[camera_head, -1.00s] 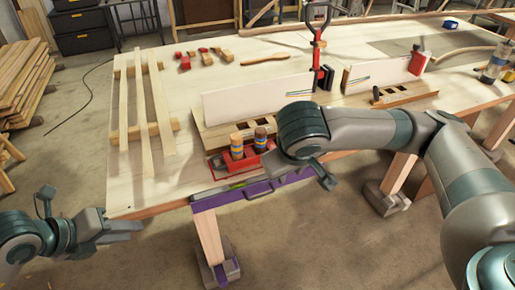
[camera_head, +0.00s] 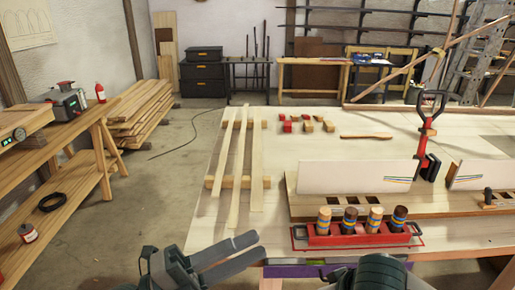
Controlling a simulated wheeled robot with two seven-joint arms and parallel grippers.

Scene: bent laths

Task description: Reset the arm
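My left gripper (camera_head: 260,244) reaches in from the bottom, in front of the table's near left corner. Its two grey fingers point right with a narrow gap between them, and nothing shows in the gap. My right arm (camera_head: 372,273) shows only as a dark rounded link at the bottom edge, in front of the table (camera_head: 330,155). Its gripper is mostly cut off or hidden, so its fingers cannot be made out. Three pale laths (camera_head: 231,165) lie across two wooden crossbars (camera_head: 214,183) on the table's left part, clear of both grippers.
A red rack (camera_head: 345,239) with several striped wooden pegs stands at the table's near edge. Behind it is a white panel (camera_head: 356,176) on a wooden base. Small red and wooden blocks (camera_head: 307,126) lie further back. A wooden shelf (camera_head: 60,205) stands left; floor between is free.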

